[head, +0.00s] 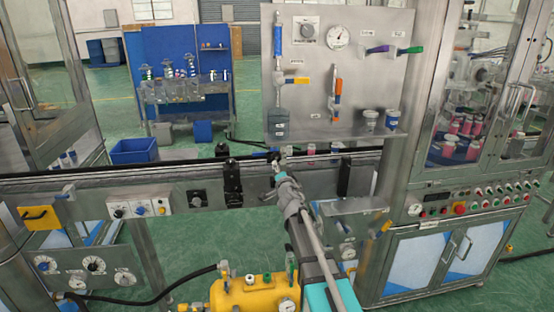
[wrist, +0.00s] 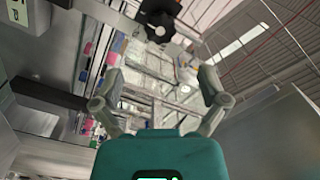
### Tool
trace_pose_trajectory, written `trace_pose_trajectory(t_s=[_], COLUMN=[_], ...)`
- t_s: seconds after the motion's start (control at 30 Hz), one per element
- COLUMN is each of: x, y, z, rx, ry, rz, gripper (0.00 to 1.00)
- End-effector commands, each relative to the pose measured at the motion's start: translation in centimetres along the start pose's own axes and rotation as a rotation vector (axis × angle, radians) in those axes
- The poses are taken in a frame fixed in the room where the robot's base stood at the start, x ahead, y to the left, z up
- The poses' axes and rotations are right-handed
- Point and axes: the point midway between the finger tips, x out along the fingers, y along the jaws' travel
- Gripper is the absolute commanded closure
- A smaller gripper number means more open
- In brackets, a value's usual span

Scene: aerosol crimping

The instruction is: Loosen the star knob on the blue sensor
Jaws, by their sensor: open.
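My gripper (head: 279,171) is at the conveyor rail in the middle of the head view. In the wrist view its two fingers stand wide apart, with nothing gripped between them (wrist: 160,82). A black knob-like part (wrist: 158,20) lies beyond the fingertips at the top of the wrist view, apart from them. I cannot tell for sure that it is the star knob. A small pale piece with some blue (wrist: 186,68) shows near the right finger. In the head view, the blue sensor cannot be made out clearly; small dark parts sit at the rail by my gripper.
A black bracket (head: 232,183) is clamped on the rail left of my gripper, and a dark upright block (head: 344,177) stands to the right. A steel panel (head: 374,72) with gauges and valves rises behind. A yellow tank (head: 240,297) stands in front, below.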

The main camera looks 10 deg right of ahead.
Motion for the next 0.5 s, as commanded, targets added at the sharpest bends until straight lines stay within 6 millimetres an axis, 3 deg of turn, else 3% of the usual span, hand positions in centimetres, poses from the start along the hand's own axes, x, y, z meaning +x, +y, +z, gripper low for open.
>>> trace_pose_trajectory(t_s=[0.1, 0.5], x=[2.3, 8.1], y=[0.0, 0.0], z=[0.0, -0.1], rx=[0.000, 0.000], ry=[0.000, 0.002], rz=[0.000, 0.001], gripper=[0.07, 0.07])
